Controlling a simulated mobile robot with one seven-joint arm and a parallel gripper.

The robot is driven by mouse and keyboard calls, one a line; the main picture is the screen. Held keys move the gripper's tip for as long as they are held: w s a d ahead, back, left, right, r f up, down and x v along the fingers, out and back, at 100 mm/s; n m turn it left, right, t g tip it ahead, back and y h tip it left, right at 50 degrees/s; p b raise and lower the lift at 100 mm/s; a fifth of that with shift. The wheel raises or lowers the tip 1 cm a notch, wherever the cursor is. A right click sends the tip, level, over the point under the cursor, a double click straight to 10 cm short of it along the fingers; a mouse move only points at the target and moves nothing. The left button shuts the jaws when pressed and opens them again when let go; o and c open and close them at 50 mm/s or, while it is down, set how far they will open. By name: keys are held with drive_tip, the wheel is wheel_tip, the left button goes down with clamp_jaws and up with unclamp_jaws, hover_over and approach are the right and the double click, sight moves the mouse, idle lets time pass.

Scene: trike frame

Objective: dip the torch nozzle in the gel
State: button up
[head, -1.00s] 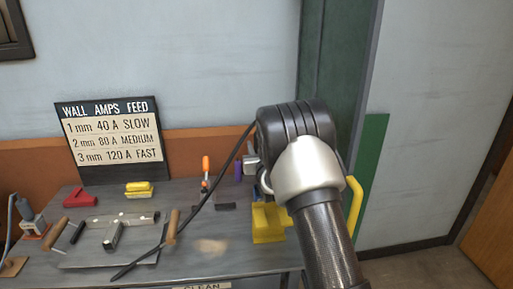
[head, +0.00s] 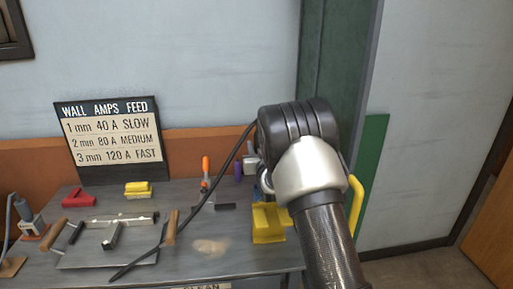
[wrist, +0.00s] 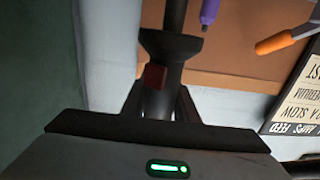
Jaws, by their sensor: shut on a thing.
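In the wrist view my gripper (wrist: 155,108) is shut on the torch (wrist: 168,48), a black handle with a dark red trigger. The torch runs up past the top edge of that view, so its nozzle is out of sight. In the head view my own arm and wrist hide the jaws and the torch. A black cable (head: 205,195) runs from behind my wrist down to the left across the bench. I cannot make out a pot of gel in either view.
A yellow stand (head: 267,222) is on the bench (head: 225,265) below my wrist. A purple pen-like thing (wrist: 209,12) and an orange-handled tool (wrist: 285,40) are close by. A steel plate (head: 110,250) with clamped parts lies left. A settings sign (head: 112,140) leans at the back.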

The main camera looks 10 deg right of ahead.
wheel_tip(320, 180, up, 7)
drive_tip(key=p, duration=0.1)
drive_tip(key=shift+p, duration=0.35)
idle(0.3)
